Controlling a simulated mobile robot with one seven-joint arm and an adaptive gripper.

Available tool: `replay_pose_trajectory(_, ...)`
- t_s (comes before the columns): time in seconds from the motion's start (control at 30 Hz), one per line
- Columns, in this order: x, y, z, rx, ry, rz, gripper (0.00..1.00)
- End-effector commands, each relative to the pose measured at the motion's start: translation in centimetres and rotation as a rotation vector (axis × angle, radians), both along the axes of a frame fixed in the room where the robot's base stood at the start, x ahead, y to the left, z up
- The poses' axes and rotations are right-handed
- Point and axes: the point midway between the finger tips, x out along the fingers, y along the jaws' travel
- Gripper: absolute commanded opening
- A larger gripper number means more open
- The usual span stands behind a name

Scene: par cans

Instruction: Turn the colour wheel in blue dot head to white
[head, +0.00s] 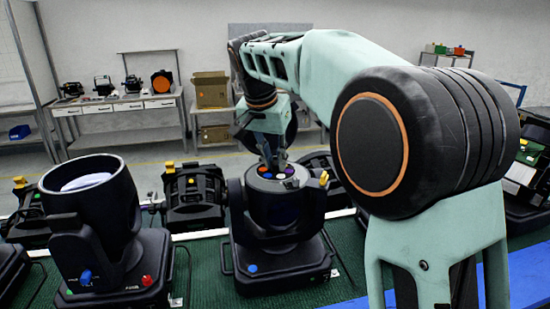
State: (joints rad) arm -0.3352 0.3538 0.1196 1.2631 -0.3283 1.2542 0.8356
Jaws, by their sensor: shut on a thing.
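The blue dot head (274,214) is a black moving-head lamp standing upright in the middle, with a blue dot (252,267) on its base. Its open top faces up and shows the colour wheel (282,177), a disc with orange, white, blue and other coloured spots. My gripper (272,164) points down from above and is shut on the colour wheel at its far side. The fingertips are small here, and the exact place of contact is hard to make out. I cannot tell which colour is in the working position.
Another lamp head (95,205) with a red dot and a blue knob stands close on the left. More black fixtures (194,195) stand behind, across a pale rail. My arm hides much of the right side. A workbench (122,106) stands at the back wall.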

Motion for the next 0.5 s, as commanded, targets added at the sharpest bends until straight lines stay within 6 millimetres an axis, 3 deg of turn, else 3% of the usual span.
replay_pose_trajectory(0.23, 0.04, 0.16, 0.27, -0.002, 0.001, -0.155, 0.0)
replay_pose_trajectory(0.5, 0.07, 0.1, 0.11, 0.0, -0.002, -0.189, 0.0)
